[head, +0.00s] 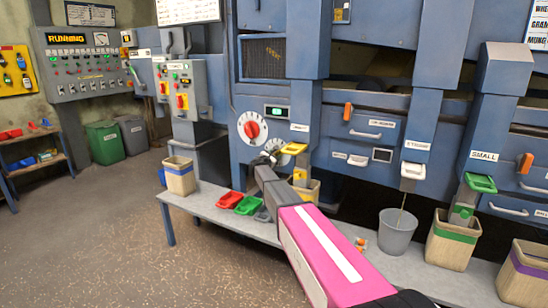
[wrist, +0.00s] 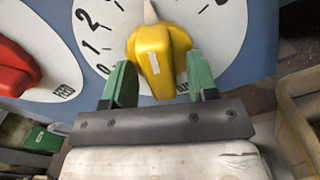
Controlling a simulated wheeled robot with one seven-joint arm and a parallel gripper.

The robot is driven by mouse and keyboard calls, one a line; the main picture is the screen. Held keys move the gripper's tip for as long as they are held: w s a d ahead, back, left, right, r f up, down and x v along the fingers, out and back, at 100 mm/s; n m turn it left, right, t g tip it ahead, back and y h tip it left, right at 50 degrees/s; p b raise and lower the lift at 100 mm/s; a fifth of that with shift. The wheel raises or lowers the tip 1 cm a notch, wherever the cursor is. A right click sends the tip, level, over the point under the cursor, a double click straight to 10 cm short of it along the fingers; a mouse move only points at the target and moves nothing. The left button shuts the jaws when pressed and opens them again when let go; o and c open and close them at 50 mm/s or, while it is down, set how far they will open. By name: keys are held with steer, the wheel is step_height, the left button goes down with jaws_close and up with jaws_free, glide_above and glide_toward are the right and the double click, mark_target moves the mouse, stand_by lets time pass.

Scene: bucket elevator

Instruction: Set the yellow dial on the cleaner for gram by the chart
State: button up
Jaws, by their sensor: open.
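The yellow dial (wrist: 160,58) fills the upper middle of the wrist view, on a white numbered face (wrist: 112,30). A pale pointer shows at the dial's top, at the picture edge. Numbers from 0 upward run up the face's left side. My gripper (wrist: 159,75) is open, with one green finger on each side of the dial's lower part. I cannot tell whether either finger touches it. In the head view my gripper (head: 272,155) is at the blue cleaner (head: 340,130), and the yellow dial is mostly hidden there. A partly cut-off chart (head: 538,25) is at upper right.
A red dial (head: 251,128) is just left of the gripper and also shows in the wrist view (wrist: 14,68). A yellow spout (head: 293,148) is close on the right. Below stands a bench (head: 240,229) with red and green scoops (head: 240,203) and bins.

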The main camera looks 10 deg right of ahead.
steer(key=shift+c, duration=0.3)
steer(key=c, duration=0.9)
steer(key=shift+o, duration=0.2)
steer(key=shift+m, duration=2.5)
steer(key=o, duration=0.9)
steer(key=shift+s+a, duration=0.1)
steer(key=v, duration=1)
steer(key=shift+s+a, duration=0.15)
steer(key=shift+s, duration=0.1)
